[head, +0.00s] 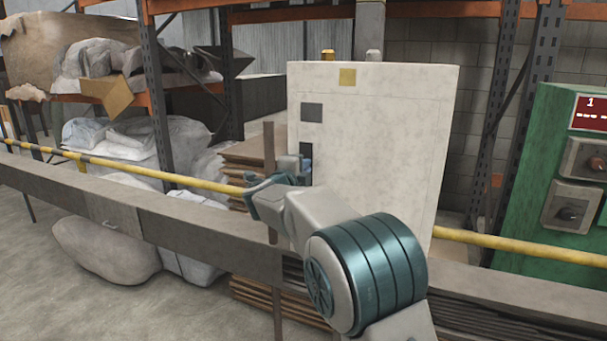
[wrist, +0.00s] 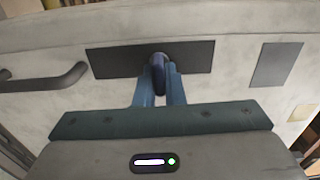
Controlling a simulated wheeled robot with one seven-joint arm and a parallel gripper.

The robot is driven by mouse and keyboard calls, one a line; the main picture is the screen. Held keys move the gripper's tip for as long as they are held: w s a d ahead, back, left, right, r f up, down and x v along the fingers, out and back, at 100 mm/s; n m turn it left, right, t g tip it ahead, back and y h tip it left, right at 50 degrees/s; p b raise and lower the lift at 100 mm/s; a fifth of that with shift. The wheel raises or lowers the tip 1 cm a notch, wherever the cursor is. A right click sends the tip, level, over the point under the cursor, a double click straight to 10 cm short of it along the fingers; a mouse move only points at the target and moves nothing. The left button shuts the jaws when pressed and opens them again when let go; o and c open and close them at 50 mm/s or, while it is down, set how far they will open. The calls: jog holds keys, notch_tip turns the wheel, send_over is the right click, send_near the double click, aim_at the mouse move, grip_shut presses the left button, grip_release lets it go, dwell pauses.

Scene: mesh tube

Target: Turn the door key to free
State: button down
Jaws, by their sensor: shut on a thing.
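The door key (wrist: 158,72) shows in the wrist view as a dark blue-grey piece at the middle of a dark rectangular plate (wrist: 112,60) on the pale cabinet. My gripper (wrist: 160,85) is shut on the key, with a blue finger on each side of it. In the head view my gripper (head: 304,170) is at the left part of the cabinet front (head: 385,150), and my arm hides much of the cabinet's lower part. The key itself is too small to make out there. A dark handle (wrist: 45,82) is left of the plate in the wrist view.
A grey square (head: 312,112) and a yellow square (head: 347,77) are on the cabinet front. A yellow rail (head: 170,180) runs across at cabinet height. A green control panel (head: 560,180) stands at the right. Shelving with sacks (head: 150,140) fills the left.

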jog(key=shift+a, duration=0.1)
dwell(0.3)
jog(key=c, duration=1.5)
grip_release()
jog(key=v, duration=1.3)
jog(key=shift+s+a, duration=0.1)
jog(key=shift+s, duration=0.3)
